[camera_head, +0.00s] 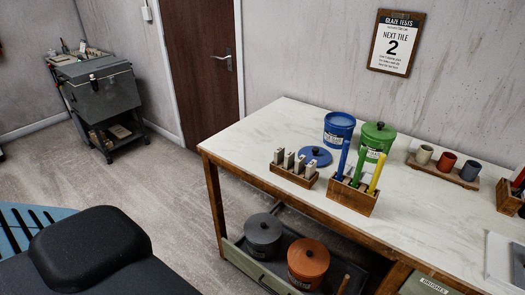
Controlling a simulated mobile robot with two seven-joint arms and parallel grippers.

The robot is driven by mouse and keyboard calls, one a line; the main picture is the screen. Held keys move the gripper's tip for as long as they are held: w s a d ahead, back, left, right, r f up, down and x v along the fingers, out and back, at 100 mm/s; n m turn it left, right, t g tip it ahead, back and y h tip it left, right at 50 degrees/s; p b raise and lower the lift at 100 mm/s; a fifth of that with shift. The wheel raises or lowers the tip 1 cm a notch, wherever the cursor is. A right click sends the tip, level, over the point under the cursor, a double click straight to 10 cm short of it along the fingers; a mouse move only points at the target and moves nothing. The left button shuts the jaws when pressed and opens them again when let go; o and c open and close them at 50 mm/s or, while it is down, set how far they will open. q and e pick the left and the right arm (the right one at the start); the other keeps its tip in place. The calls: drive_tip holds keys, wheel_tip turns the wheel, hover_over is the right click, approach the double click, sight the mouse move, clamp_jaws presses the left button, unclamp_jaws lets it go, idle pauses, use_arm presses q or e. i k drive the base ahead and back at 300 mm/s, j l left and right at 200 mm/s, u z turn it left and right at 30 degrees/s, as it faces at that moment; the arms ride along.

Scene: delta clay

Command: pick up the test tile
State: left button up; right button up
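Several pale test tiles (289,160) stand upright in a small wooden rack (293,177) near the left front edge of the white-topped table. Markings on them are too small to read. A wall sign (396,43) reads "GLAZE TESTS, NEXT TILE 2", with smaller unreadable lines. Neither of my grippers shows in the head view.
The table (250,135) also holds an open blue pot (339,130), its blue lid (315,156), a lidded green pot (377,141), a wooden holder (350,195) with coloured handles, and a cup rack (443,170). Grey and orange-brown pots stand below. Floor at left is partly free.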

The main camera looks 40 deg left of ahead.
sight(279, 154)
drive_tip(key=j+u, duration=0.1)
drive_tip(key=u, duration=0.35)
drive_tip(key=j+u, duration=0.1)
drive_tip(key=u, duration=0.35)
